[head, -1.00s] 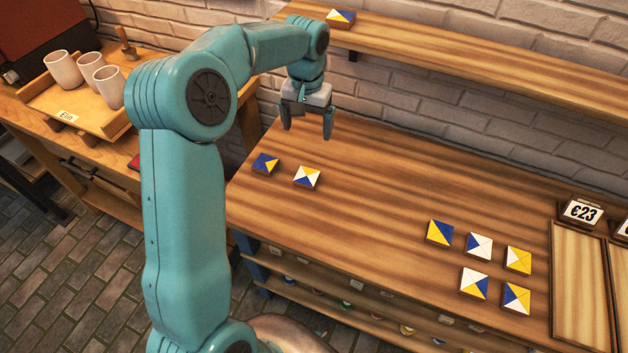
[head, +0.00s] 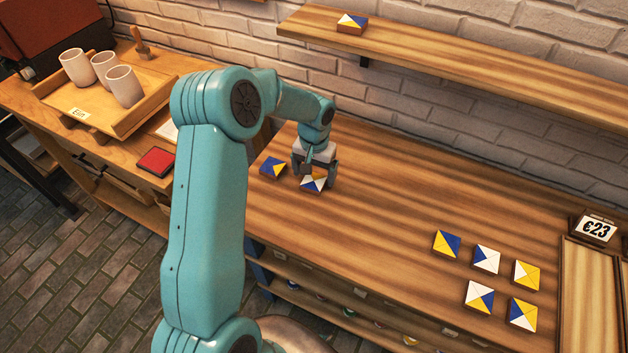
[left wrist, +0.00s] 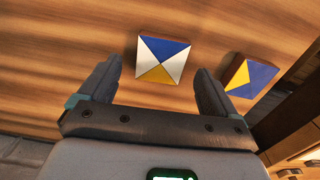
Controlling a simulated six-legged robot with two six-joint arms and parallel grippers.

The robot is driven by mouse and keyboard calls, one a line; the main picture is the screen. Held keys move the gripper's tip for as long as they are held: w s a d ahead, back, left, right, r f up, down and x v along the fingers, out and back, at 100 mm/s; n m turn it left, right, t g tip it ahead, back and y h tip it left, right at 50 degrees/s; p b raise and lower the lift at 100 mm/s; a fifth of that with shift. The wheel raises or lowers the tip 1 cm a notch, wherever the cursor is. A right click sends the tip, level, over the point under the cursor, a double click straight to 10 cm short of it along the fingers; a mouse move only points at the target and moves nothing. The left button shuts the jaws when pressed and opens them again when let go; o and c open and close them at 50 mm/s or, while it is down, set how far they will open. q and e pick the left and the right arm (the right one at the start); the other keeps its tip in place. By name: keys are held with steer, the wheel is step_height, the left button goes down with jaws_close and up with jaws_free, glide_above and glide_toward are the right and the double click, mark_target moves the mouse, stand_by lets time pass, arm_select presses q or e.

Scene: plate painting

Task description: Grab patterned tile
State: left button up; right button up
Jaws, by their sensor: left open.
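A square tile with white, blue and yellow triangles (head: 313,184) lies on the wooden counter (head: 375,200). My left gripper (head: 316,178) is open and low over this tile. In the left wrist view the same tile (left wrist: 163,60) shows ahead, between the lines of the two open fingers (left wrist: 155,80), with nothing held. A blue and yellow tile (head: 272,167) lies just left of it in the head view and shows to the right in the left wrist view (left wrist: 250,77). Several more patterned tiles (head: 486,259) lie at the counter's right. My right gripper is not in view.
A wall shelf (head: 440,62) holds one more tile (head: 351,22). A tray (head: 140,118) with white cups (head: 124,86) stands on the left side table. A price sign (head: 596,229) stands at the right. The counter's middle is clear.

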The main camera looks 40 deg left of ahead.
arm_select(q)
steer(key=shift+f, duration=1.1)
steer(key=shift+c, duration=0.3)
steer(key=c, duration=1)
steer(key=shift+c, duration=0.8)
steer(key=shift+r, duration=0.1)
